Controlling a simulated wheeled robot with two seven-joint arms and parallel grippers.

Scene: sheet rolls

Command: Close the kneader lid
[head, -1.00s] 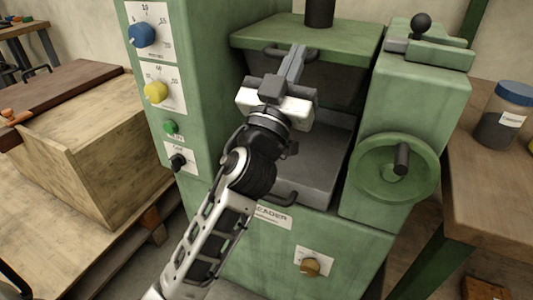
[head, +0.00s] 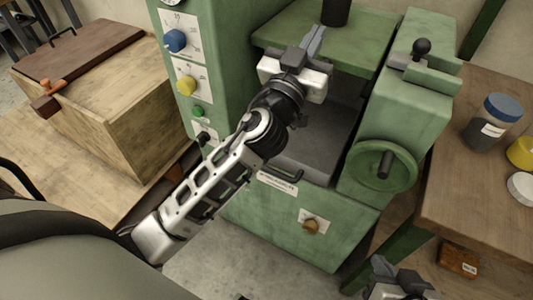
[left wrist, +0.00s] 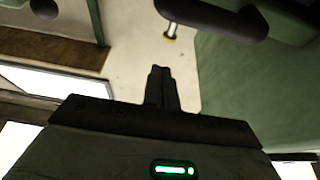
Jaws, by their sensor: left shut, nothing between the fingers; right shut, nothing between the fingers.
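The kneader (head: 270,222) is a green machine with a grey open chamber (head: 322,140). Its green lid (head: 368,40) stands raised above and behind the chamber, so a gap shows below its front edge. My left gripper (head: 317,38) is shut and empty, its fingertips overlapping the lid's front part in the head view. Whether it touches the lid cannot be told. In the left wrist view the shut fingers (left wrist: 160,85) point at a pale surface, with a dark rounded bar (left wrist: 212,18) beyond them. My right gripper (head: 397,272) is shut and empty at the bottom right, low before the machine.
A control panel with a blue knob (head: 175,41) and yellow knob (head: 187,85) stands left of the chamber. A handwheel (head: 382,165) is at the right. A wooden chest (head: 120,110) is left; a table (head: 460,190) with jars (head: 490,122) is right.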

